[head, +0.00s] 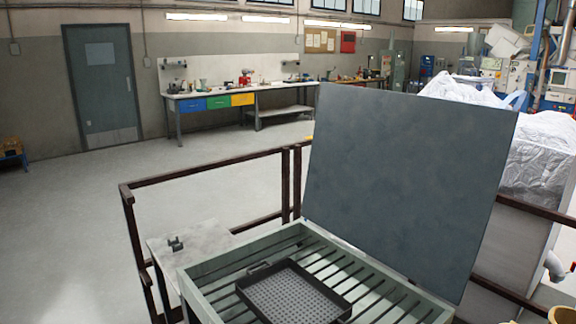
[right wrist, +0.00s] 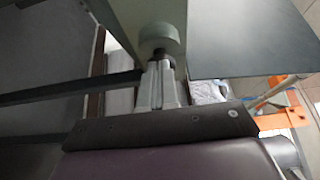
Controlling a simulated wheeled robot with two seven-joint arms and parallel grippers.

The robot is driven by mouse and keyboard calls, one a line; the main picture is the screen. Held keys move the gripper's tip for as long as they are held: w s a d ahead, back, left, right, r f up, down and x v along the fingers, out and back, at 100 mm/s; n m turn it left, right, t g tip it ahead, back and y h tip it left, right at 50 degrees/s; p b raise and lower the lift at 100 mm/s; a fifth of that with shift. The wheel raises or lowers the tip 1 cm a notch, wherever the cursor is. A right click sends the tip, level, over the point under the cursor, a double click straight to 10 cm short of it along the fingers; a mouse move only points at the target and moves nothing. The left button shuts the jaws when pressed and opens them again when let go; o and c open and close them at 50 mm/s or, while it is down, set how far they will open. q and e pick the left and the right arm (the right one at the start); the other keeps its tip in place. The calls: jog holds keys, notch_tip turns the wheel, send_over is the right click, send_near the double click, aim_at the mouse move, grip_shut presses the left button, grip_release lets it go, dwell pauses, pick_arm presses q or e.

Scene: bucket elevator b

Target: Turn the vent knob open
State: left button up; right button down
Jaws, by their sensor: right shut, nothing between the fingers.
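In the right wrist view a round grey-green knob (right wrist: 161,40) sits on the underside of a pale green frame part (right wrist: 150,12), with a short dark collar at its lower end. I take it to be the vent knob. My right gripper (right wrist: 160,68) has its pale grey fingers together, with nothing between them. The fingertips are right by the collar; I cannot tell whether they touch it. The knob's turned position cannot be read. No knob that I can make out, and neither gripper, shows in the head view.
In the head view a pale green slatted box (head: 210,257) holds a black perforated tray (head: 290,294). Its large grey lid (head: 405,185) stands raised. Brown railing (head: 215,170) runs around it. A small side table (head: 205,236) stands at left. Open floor lies beyond.

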jog(key=shift+w+a, duration=0.85)
jog(key=shift+w, duration=0.2)
jog(key=shift+w+d, duration=0.15)
jog(key=shift+f+b, duration=0.15)
jog(key=shift+b, duration=0.55)
jog(key=s+d, duration=0.3)
jog(key=s, duration=0.2)
dwell(0.6)
jog(key=shift+s, duration=0.1)
